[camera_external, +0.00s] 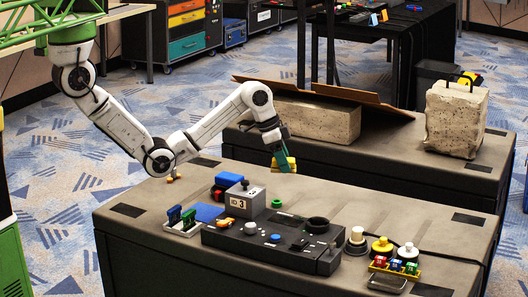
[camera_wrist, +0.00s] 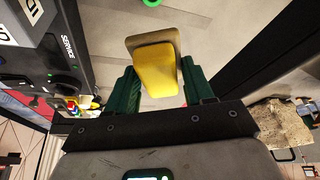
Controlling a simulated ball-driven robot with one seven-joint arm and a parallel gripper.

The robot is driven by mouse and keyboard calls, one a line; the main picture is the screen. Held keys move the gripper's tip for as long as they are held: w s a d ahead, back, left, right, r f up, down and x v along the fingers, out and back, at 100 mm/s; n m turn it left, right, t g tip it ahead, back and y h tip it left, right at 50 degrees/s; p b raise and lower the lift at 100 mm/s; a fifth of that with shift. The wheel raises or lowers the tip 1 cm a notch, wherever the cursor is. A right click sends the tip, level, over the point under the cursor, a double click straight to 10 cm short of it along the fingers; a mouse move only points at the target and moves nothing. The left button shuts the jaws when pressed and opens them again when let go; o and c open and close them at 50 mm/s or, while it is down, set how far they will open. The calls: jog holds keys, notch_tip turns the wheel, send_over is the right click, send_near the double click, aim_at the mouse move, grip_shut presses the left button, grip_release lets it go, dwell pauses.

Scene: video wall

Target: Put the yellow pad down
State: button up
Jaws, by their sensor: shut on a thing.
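The yellow pad (camera_wrist: 157,72) is a rounded yellow block with a tan-brown end. In the wrist view it sits between the two green fingers of my gripper (camera_wrist: 158,88), which is shut on it. In the external view my gripper (camera_external: 281,156) points down above the back part of the near table (camera_external: 340,200). There the pad (camera_external: 284,165) shows at the fingertips, close over the table top. I cannot tell whether it touches the surface.
A grey box marked 3 (camera_external: 245,200), a green ring (camera_external: 277,203) and a black control panel (camera_external: 272,240) stand in front of my gripper. Yellow and white knobs (camera_external: 382,247) stand at the right. The table's back right is clear. Stone blocks (camera_external: 455,120) rest on the bench behind.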

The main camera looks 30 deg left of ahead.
jog(key=a+r+n+t, duration=0.1)
jog(key=a+n, duration=0.3)
jog(key=a, duration=0.3)
jog(key=b, duration=0.3)
send_over(302, 188)
jog(key=s+a, duration=0.1)
jog(key=shift+y, duration=0.4)
jog(key=f, duration=0.8)
jog(key=shift+s+a+f, duration=0.2)
jog(key=shift+f, duration=0.2)
jog(key=shift+w+f, duration=0.2)
jog(key=shift+f, duration=0.1)
jog(key=shift+d+f, duration=0.1)
jog(key=shift+f, duration=1.45)
jog(key=shift+f, duration=0.1)
jog(key=o, duration=1)
jog(key=shift+o, duration=0.2)
